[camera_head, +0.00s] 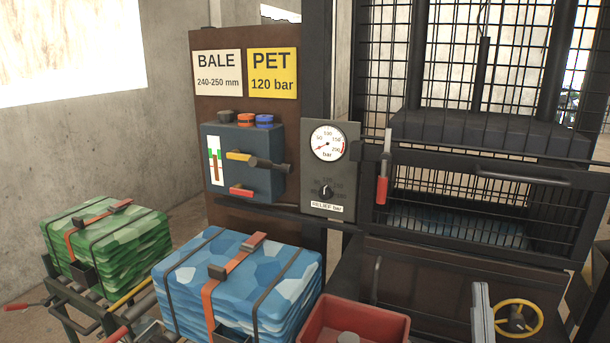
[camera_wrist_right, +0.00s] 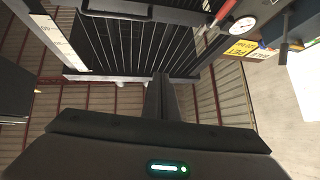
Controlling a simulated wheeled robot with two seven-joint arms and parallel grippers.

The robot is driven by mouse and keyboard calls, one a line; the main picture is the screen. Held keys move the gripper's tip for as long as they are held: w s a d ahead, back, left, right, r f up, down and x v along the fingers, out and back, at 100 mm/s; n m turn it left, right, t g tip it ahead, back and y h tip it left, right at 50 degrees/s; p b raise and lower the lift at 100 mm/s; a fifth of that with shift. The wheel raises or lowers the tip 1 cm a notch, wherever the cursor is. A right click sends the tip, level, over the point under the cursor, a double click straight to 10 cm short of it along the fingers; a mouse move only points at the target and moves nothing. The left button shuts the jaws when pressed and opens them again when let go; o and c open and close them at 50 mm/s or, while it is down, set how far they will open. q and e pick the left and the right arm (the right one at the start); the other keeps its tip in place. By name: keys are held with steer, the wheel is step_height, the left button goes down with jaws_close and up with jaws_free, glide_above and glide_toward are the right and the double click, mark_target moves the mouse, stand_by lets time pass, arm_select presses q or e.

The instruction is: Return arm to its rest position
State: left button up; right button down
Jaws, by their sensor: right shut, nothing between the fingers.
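My right gripper (camera_wrist_right: 163,97) shows in the right wrist view, with its two dark fingers together and nothing between them. The dark gripper body with a green light fills the bottom of that view. The fingers appear in front of the barred press gate, apart from the red handle (camera_wrist_right: 224,12) and the pressure gauge (camera_wrist_right: 243,23). I cannot clearly make out my right gripper in the head view. My left gripper is not in view.
The barred press (camera_head: 480,185) stands at the right. The blue control box (camera_head: 245,160) and gauge panel (camera_head: 330,165) are mid-view. A green bale (camera_head: 105,235), a blue bale (camera_head: 275,275), a red bin (camera_head: 385,322) and a yellow handwheel (camera_head: 518,317) occupy the front.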

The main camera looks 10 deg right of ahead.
steer(key=w+a+f+n+g+y, duration=0.3)
steer(key=a+f+n+g+y, duration=0.15)
steer(key=a+f+y, duration=0.45)
steer(key=s+a+f+n+g+y, duration=0.1)
steer(key=s+a+f+g, duration=0.25)
steer(key=f, duration=0.45)
steer(key=s+a+f+g, duration=0.2)
steer(key=f+g, duration=0.2)
steer(key=f, duration=0.3)
steer(key=s+f+m+g+h, duration=0.1)
steer(key=s+f+g, duration=0.5)
steer(key=s, duration=0.5)
steer(key=s+f+m+g+h, duration=0.1)
steer(key=s+f+g, duration=0.4)
steer(key=s+f, duration=0.5)
step_height(320, 180, down, 28)
steer(key=s+f, duration=0.1)
steer(key=s, duration=0.2)
steer(key=s+d+f+g, duration=0.2)
steer(key=s+f, duration=1.3)
steer(key=s, duration=0.2)
steer(key=shift+d+f+h, duration=0.25)
steer(key=shift+d+h, duration=0.05)
